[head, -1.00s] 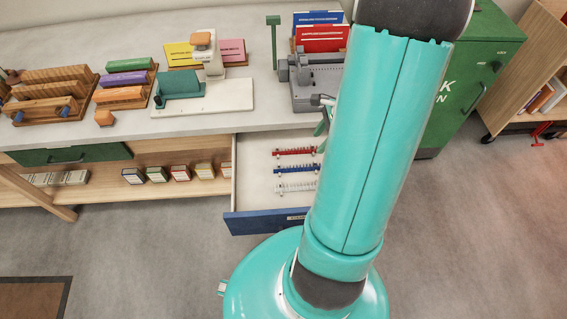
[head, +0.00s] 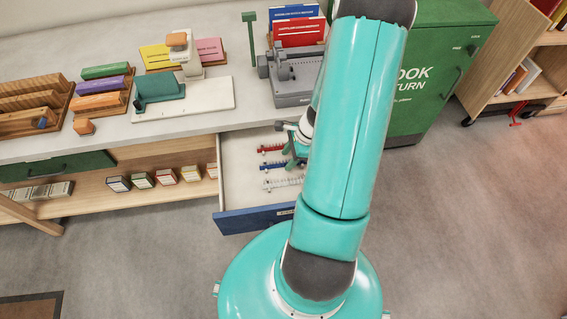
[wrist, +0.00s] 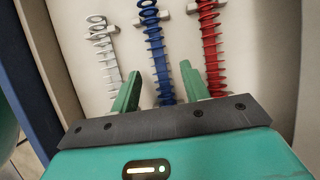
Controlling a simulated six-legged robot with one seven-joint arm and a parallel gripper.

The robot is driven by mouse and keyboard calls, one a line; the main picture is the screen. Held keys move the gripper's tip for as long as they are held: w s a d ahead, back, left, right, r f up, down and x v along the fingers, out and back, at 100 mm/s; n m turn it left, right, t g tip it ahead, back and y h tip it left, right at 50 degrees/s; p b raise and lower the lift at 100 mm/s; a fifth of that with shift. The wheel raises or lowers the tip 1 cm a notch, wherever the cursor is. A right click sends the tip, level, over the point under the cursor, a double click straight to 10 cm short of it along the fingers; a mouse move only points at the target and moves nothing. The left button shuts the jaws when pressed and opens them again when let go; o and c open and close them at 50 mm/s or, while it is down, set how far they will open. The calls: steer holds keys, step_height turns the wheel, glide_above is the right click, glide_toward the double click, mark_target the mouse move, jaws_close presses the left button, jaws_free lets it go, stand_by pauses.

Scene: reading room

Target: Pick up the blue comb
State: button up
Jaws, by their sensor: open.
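The blue comb (wrist: 154,45) lies in the open drawer between a white comb (wrist: 105,50) and a red comb (wrist: 210,45). In the head view the blue comb (head: 271,166) is partly hidden by my gripper and arm. In the wrist view my gripper (wrist: 160,85) is open, with one green finger on each side of the blue comb's line. The fingers hold nothing. Whether they are down at the comb's height, I cannot tell. The red comb (head: 270,149) and white comb (head: 283,183) also show in the head view.
The drawer has a blue front (head: 255,218) and a pale floor. The counter (head: 225,122) above it holds a grey binding machine (head: 295,78) and a white-based device (head: 185,100). A green book-return bin (head: 430,75) stands at the right.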

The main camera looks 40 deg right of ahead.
steer(key=shift+x, duration=0.75)
jaws_close()
steer(key=shift+w+r, duration=0.1)
steer(key=shift+r, duration=0.1)
